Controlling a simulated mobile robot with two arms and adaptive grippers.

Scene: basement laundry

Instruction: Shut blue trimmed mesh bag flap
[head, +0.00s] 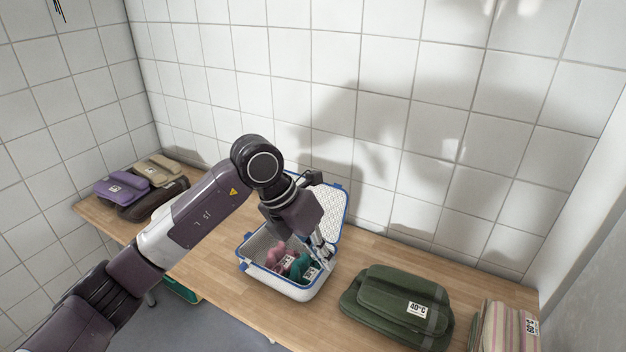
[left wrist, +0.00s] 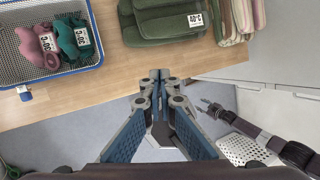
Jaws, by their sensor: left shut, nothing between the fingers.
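The white mesh bag (head: 295,291) with blue trim sits on the wooden counter. Its flap (head: 334,205) stands raised at the back, tilted toward the tiled wall and partly hidden by my left arm. Pink (head: 279,256) and teal (head: 300,268) folded items with labels lie inside. My left gripper (head: 327,260) appears over the bag's right side in the head view, shut and empty. In the left wrist view its closed fingers (left wrist: 161,76) point at the counter edge, with the bag's open body (left wrist: 30,75) at upper left. My right gripper (left wrist: 212,107) shows small, its opening unclear.
A dark green folded stack (head: 397,307) lies right of the bag, with a striped stack (head: 505,328) beyond. Purple (head: 121,187) and brown (head: 152,200) bundles lie at the far left. The counter (head: 222,262) is clear just left of the bag.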

